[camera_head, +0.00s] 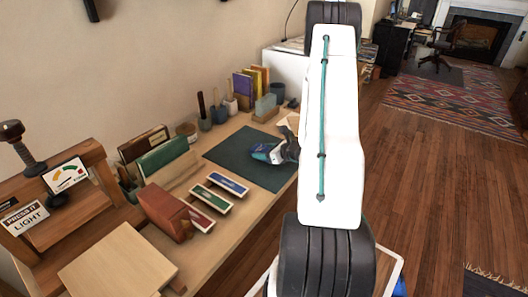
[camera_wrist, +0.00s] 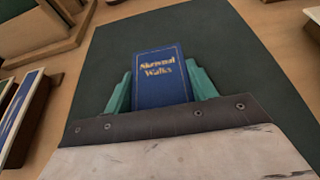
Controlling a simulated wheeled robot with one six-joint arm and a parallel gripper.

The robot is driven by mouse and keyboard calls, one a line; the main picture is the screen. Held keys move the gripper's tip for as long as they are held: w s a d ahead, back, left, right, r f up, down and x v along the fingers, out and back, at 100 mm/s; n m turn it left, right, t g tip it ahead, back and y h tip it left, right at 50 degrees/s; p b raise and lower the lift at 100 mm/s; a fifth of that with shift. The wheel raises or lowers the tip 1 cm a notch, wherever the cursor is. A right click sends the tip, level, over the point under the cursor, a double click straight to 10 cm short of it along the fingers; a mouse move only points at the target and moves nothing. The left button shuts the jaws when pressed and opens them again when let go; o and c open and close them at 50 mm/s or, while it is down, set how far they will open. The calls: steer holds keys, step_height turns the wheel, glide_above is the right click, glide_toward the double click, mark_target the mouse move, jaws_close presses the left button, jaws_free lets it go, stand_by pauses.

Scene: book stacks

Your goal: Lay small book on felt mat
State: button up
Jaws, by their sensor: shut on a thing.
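A small blue book (camera_wrist: 160,72) with gold lettering on its cover is between the teal fingers of my gripper (camera_wrist: 160,88) in the wrist view. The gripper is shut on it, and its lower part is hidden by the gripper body. The dark green felt mat (camera_wrist: 258,70) spreads behind and around the book. In the head view the mat (camera_head: 235,146) lies on the wooden desk, and my gripper (camera_head: 268,153) is over its right part. The book shows only as a small blue patch there. I cannot tell whether it touches the mat.
Labelled blocks in blue (camera_head: 227,184), green (camera_head: 211,198) and red (camera_head: 196,218) lie left of the mat, near a reddish box (camera_head: 172,212). A green book (camera_head: 162,155) stands behind them. Upright books (camera_head: 252,84) and cups line the back. A wooden press (camera_head: 60,205) is at left.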

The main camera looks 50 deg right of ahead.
steer(key=shift+f, duration=0.1)
steer(key=o, duration=1)
